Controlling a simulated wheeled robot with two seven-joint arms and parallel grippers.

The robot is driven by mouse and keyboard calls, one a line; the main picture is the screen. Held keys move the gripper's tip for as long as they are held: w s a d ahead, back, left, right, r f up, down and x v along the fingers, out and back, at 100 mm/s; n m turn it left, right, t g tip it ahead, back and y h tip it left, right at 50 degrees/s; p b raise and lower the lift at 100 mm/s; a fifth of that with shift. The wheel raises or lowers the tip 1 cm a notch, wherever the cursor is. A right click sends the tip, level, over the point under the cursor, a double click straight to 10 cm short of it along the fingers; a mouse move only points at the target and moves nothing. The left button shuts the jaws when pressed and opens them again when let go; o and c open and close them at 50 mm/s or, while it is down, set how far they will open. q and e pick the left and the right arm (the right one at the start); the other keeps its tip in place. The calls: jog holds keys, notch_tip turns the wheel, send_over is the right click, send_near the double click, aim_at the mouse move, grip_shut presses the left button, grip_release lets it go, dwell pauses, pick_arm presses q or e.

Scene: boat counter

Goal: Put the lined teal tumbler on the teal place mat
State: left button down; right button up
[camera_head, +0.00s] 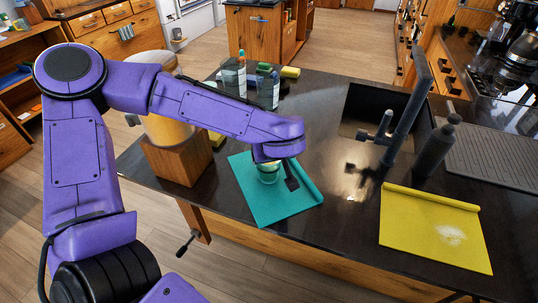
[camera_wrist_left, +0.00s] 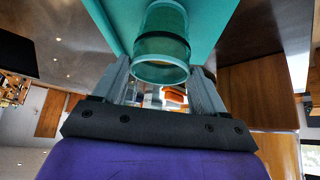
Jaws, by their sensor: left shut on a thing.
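The teal place mat (camera_head: 265,203) lies on the dark counter, with a rolled edge along its right side. The lined teal tumbler (camera_head: 268,177) is over the upper middle of the mat, partly hidden by my left arm. My left gripper (camera_head: 279,178) is shut on it. In the left wrist view, the tumbler (camera_wrist_left: 162,72), see-through teal with a dark band, sits between the two grey fingers of the gripper (camera_wrist_left: 160,68). The mat (camera_wrist_left: 207,20) shows behind it there. I cannot tell whether the tumbler touches the mat. My right gripper is not in view.
A yellow mat (camera_head: 435,227) with a white patch lies at the right. Behind it are a dark bottle (camera_head: 435,149), a tall faucet (camera_head: 408,110) and a sink. A wooden block (camera_head: 178,160) stands left of the teal mat; bottles (camera_head: 267,87) stand at the back.

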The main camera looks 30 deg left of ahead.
pick_arm(q)
jog(key=shift+s+f, duration=0.1)
jog(key=shift+c, duration=0.3)
grip_release()
jog(key=b+v, duration=0.1)
jog(key=v, duration=1.1)
jog(key=shift+d+r, duration=0.1)
jog(key=shift+r, duration=0.15)
